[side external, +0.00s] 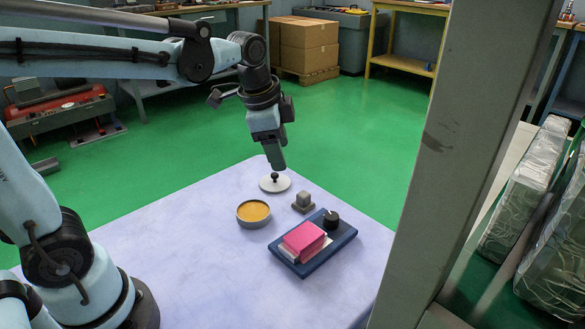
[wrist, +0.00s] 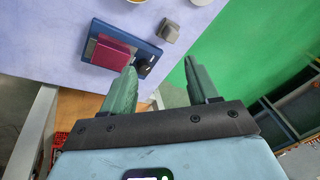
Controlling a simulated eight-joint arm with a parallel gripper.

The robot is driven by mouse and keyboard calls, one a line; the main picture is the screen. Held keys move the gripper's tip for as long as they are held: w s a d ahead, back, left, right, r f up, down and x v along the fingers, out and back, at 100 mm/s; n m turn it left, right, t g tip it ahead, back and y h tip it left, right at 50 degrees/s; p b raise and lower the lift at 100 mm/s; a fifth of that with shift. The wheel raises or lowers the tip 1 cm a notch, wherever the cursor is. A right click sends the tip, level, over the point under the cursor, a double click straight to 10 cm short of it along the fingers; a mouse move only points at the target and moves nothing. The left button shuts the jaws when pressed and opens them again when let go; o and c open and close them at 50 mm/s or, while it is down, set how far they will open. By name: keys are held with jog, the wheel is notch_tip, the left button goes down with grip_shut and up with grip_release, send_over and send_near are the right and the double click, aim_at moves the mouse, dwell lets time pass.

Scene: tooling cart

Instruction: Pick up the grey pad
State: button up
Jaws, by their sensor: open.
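A small grey block on a wider, darker grey base (side external: 303,203) is the grey thing on the table that best fits the pad. It stands behind the blue tray and also shows near the top of the wrist view (wrist: 169,31). My gripper (side external: 278,163) points down at the far side of the table, up and left of the grey block in the side view. In the wrist view its two green-grey fingers (wrist: 160,88) are apart with nothing between them.
A blue tray (side external: 325,258) holds a pink block (side external: 304,239) and a black knob (side external: 331,219). A round tin with yellow contents (side external: 253,212) stands left of the grey block. A white disc with a dark knob (side external: 275,184) lies below my gripper. A grey post (side external: 455,150) rises at right.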

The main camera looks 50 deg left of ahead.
aim_at(303, 194)
jog(key=w+f+m+g, duration=0.3)
jog(key=w+f+m, duration=0.1)
jog(key=w+m, duration=0.4)
jog(key=f, duration=1.1)
jog(key=shift+s+a+f, duration=0.1)
jog(key=shift+a+f, duration=0.2)
jog(key=shift+f, duration=0.05)
grip_shut()
jog(key=shift+r, duration=0.1)
